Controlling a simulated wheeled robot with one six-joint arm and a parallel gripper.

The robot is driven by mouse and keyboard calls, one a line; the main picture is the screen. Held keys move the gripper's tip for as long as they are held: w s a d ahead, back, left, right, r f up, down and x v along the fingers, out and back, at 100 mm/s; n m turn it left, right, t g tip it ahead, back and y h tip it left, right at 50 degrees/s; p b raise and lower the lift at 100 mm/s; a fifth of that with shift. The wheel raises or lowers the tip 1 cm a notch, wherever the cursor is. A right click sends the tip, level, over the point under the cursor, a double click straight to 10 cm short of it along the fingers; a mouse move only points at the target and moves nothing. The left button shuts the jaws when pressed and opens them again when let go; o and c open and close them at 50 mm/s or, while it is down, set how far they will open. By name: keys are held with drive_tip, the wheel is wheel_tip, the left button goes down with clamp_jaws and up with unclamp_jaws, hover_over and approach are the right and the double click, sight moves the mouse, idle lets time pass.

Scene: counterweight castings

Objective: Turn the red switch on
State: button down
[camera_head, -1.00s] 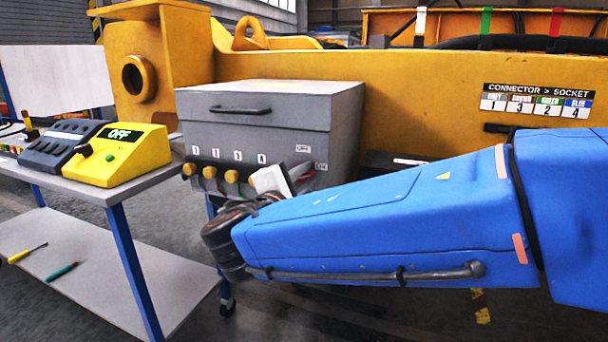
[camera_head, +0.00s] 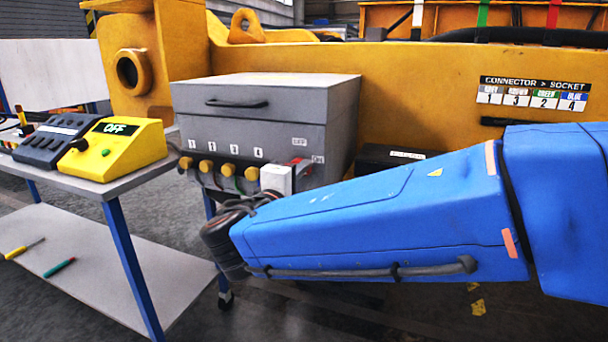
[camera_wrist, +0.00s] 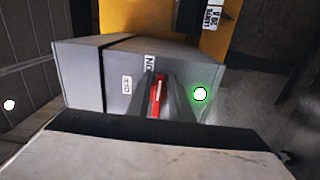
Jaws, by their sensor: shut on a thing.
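The red switch (camera_wrist: 157,98) is on the front of a grey box (camera_head: 262,118), and the wrist view shows it between my two grey fingers. My gripper (camera_wrist: 159,97) is shut on it. In the head view a bit of red (camera_head: 302,168) shows at the box's right side, beside the white block of my gripper (camera_head: 290,176). Two small labels (camera_head: 300,142) are near the switch.
Several yellow plugs (camera_head: 207,167) with cables line the box front. A yellow control box (camera_head: 120,150) showing OFF stands on the left bench (camera_head: 100,188), beside a dark panel (camera_head: 55,140). A bright green-ringed spot (camera_wrist: 200,94) shows in the wrist view. A yellow beam (camera_head: 420,90) runs behind.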

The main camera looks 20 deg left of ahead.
drive_tip(key=shift+a, duration=0.25)
drive_tip(key=c, duration=1.9)
unclamp_jaws()
drive_tip(key=shift+o, duration=0.5)
drive_tip(key=shift+a+f, duration=0.1)
drive_tip(key=shift+a, duration=0.05)
drive_tip(key=shift+s, duration=0.1)
drive_tip(key=s+a, duration=0.1)
drive_tip(key=s, duration=1.6)
